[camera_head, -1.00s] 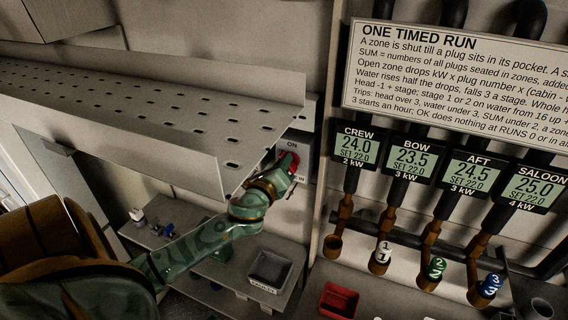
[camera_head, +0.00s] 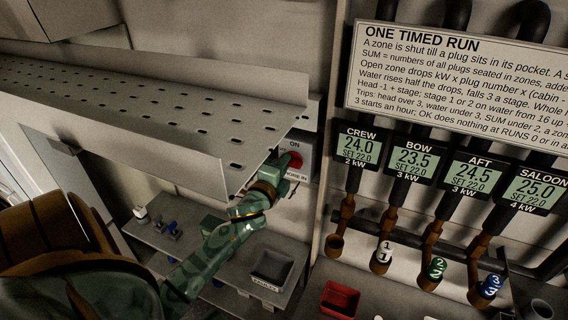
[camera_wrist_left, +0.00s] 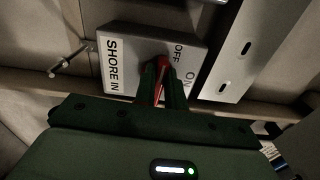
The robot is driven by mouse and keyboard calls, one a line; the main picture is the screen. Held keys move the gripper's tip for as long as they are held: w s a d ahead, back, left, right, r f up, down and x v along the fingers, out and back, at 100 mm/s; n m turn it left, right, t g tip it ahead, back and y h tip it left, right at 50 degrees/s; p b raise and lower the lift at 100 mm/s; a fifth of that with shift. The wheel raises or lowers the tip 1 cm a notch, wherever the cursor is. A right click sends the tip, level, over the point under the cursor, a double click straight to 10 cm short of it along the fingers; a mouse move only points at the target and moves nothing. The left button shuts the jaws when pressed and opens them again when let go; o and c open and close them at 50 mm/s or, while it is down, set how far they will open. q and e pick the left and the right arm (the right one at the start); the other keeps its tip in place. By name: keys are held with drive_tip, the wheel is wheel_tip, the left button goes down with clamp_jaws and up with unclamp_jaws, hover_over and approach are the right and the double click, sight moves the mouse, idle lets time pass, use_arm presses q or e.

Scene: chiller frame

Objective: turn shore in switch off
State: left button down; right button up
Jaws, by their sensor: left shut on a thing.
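The shore in switch is a pale box (camera_head: 305,150) on the wall, with ON at its top and SHORE IN below. Its red knob (camera_head: 296,159) is partly covered by my left gripper (camera_head: 285,164). In the left wrist view the box (camera_wrist_left: 118,66) shows SHORE IN, OFF and ON. There the dark fingers of my left gripper (camera_wrist_left: 161,76) are shut on the red knob (camera_wrist_left: 162,62). Which mark the knob points to cannot be told, as the fingers hide much of it. My right gripper is out of view.
A perforated metal tray (camera_head: 150,113) juts out just left of the switch, close to my left wrist. Below are a grey shelf with a dark bin (camera_head: 272,268) and a red bin (camera_head: 339,300). Zone displays (camera_head: 358,148) and pipes are at right.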

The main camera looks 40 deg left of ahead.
use_arm(q)
drive_tip(key=shift+n, duration=0.5)
drive_tip(key=c, duration=1.5)
unclamp_jaws()
drive_tip(key=shift+f, duration=0.1)
drive_tip(key=shift+o, duration=0.2)
drive_tip(key=b+v, duration=0.3)
drive_tip(key=v, duration=1.3)
drive_tip(key=shift+s, duration=0.2)
drive_tip(key=shift+a, duration=0.1)
